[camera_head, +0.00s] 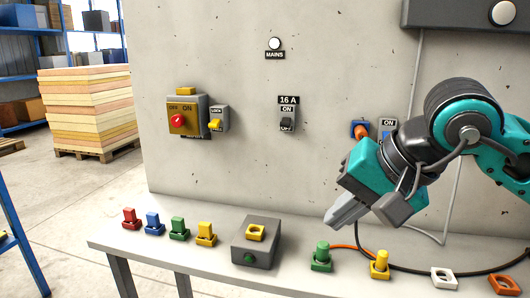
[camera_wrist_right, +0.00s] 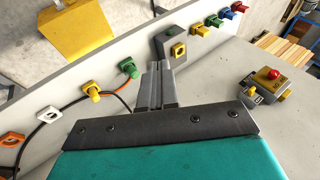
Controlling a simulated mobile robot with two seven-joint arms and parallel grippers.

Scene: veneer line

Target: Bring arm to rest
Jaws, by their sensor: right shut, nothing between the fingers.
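My right arm comes in from the right in the head view, with its teal and dark grey links in front of the concrete wall (camera_head: 230,70). My right gripper (camera_head: 335,222) points down and left, above the back of the shelf, with its grey fingers together and nothing between them. The closed fingers also show in the right wrist view (camera_wrist_right: 158,68). The gripper looks apart from the green plug (camera_head: 321,256) and the grey box with a yellow socket (camera_head: 256,243). My left gripper is in neither view.
Red (camera_head: 131,219), blue (camera_head: 153,223), green (camera_head: 180,229) and yellow (camera_head: 206,234) plugs stand on the shelf (camera_head: 130,242). A switch box with a red knob (camera_head: 177,120) and a 16 A switch (camera_head: 287,122) are on the wall. Cables run behind the yellow plug (camera_head: 380,264).

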